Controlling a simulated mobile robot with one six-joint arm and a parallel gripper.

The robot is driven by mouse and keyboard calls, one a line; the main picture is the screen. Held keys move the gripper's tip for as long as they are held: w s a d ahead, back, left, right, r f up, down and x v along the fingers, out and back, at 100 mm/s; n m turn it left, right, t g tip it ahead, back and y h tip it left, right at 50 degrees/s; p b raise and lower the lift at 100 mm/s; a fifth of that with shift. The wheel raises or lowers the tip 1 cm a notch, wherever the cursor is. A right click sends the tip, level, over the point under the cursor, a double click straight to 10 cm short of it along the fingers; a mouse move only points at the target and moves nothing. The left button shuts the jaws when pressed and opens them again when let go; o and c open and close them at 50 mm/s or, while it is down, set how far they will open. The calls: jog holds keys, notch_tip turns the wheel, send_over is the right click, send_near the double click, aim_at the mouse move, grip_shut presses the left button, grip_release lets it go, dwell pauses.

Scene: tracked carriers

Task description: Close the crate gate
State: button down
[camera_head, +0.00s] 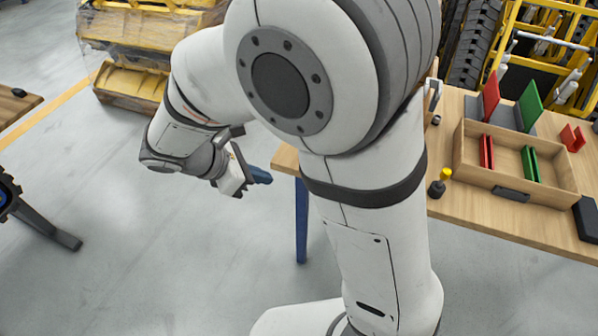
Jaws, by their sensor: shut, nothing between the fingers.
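My gripper (262,176) is shut and empty, with blue fingertips. It hangs in the air over the grey floor, left of the wooden table's corner. I cannot make out a crate gate for certain. A shallow wooden box (472,176) sits on the table (457,214) at the right, well apart from my gripper. It holds red (487,151) and green (530,163) upright pieces, and a dark handle-like part (511,194) is on its front. My arm fills the middle of the view and hides part of the table and what lies behind it.
A red panel (491,97) and a green panel (529,104) stand behind the box. A yellow-topped piece (446,174) and a dark block (586,219) are on the table. Yellow machinery (135,84) stands at the back left. The floor (150,250) at left is mostly clear.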

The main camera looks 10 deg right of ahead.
jog(key=d+r+x, duration=0.2)
jog(key=x, duration=1)
jog(key=shift+w+d+f, duration=0.25)
jog(key=shift+w+f, duration=0.05)
jog(key=shift+w, duration=0.1)
